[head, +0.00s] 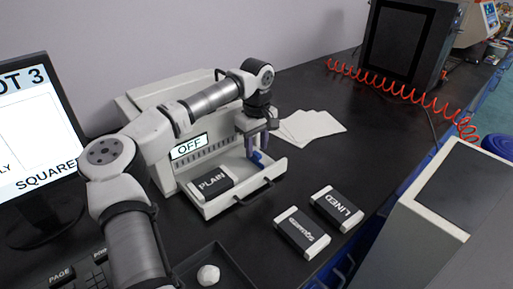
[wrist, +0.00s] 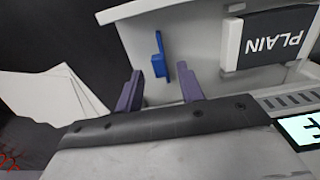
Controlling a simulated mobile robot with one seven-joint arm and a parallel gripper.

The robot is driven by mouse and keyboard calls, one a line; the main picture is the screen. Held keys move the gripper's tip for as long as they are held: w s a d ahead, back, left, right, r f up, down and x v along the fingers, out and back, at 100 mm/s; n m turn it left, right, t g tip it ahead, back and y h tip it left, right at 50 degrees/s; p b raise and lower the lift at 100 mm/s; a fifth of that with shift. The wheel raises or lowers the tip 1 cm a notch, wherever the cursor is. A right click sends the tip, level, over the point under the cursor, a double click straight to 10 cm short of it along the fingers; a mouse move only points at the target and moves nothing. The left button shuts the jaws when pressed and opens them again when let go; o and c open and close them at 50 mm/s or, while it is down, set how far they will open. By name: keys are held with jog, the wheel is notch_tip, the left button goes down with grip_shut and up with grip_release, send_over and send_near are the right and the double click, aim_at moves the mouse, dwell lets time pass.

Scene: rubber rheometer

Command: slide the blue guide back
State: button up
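The blue guide (head: 257,158) stands in the white pulled-out tray (head: 215,207), toward its right end. In the wrist view the blue guide (wrist: 161,55) shows as a thin upright plate with a small block at its foot. My gripper (head: 261,142) is above the right part of the tray, close over the guide. In the wrist view my gripper (wrist: 160,82) has its two purple fingers apart with nothing between their tips; the guide lies just beyond the gap. I cannot tell whether a finger touches it.
A PLAIN pack (head: 211,183) lies in the tray's left part. The printer (head: 160,110) behind shows OFF. SQUARED (head: 301,232) and LINED (head: 337,208) packs lie in front. White sheets (head: 309,126) lie right of the printer. A dark tray (head: 226,270) is at the front.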

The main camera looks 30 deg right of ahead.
jog(key=shift+f, duration=0.95)
grip_shut()
